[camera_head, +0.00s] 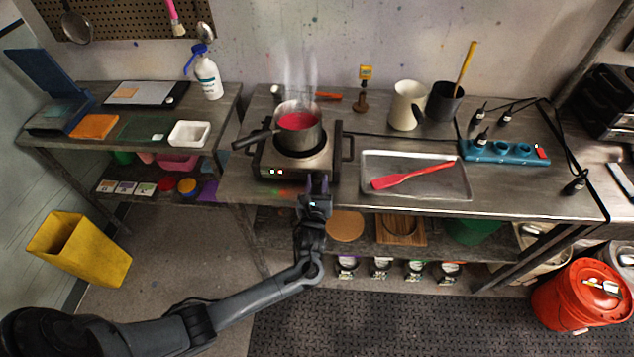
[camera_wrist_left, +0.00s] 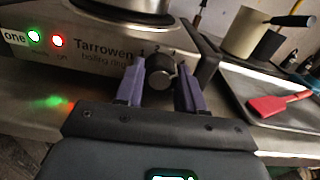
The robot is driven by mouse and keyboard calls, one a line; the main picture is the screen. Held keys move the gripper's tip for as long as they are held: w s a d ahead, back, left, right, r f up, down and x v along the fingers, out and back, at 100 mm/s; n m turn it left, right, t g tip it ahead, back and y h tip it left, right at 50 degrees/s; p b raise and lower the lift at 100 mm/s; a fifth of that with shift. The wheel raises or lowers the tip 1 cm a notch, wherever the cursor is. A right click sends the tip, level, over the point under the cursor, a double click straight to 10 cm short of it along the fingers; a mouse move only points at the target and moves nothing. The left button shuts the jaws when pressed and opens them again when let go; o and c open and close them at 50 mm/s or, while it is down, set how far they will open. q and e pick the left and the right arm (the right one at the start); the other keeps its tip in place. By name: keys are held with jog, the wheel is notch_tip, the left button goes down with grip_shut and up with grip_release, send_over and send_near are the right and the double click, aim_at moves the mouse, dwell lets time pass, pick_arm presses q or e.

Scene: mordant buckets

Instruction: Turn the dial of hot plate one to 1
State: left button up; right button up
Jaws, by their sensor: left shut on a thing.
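Hot plate one (camera_head: 268,165) stands on the steel bench, with a steaming pot of red liquid (camera_head: 299,122) on it. In the left wrist view its front (camera_wrist_left: 100,52) shows the label "one", a green light and a red light. My left gripper (camera_head: 318,184) reaches up to the front right of the hot plate. In the wrist view its purple fingers (camera_wrist_left: 160,88) are closed on the dark round dial (camera_wrist_left: 160,70), one on each side. Small digits show above the dial; its exact setting is unclear. My right gripper is not in view.
A metal tray (camera_head: 420,196) with a red spatula (camera_head: 412,176) lies right of the hot plate. The pot's handle (camera_head: 252,138) sticks out left.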

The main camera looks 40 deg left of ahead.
pick_arm(q)
jog(key=shift+r+n+p, duration=0.25)
jog(key=shift+n+p, duration=1.55)
jog(key=shift+n, duration=0.4)
jog(key=n+p, duration=0.1)
jog(key=n, duration=0.1)
jog(key=shift+f+n, duration=0.1)
jog(key=shift+n, duration=0.2)
jog(key=n+p, duration=0.1)
jog(key=n, duration=0.1)
jog(key=shift+n, duration=0.4)
jog(key=n+p, duration=0.1)
jog(key=n, duration=0.4)
jog(key=shift+f, duration=0.15)
jog(key=n, duration=0.6)
jog(key=shift+n, duration=0.3)
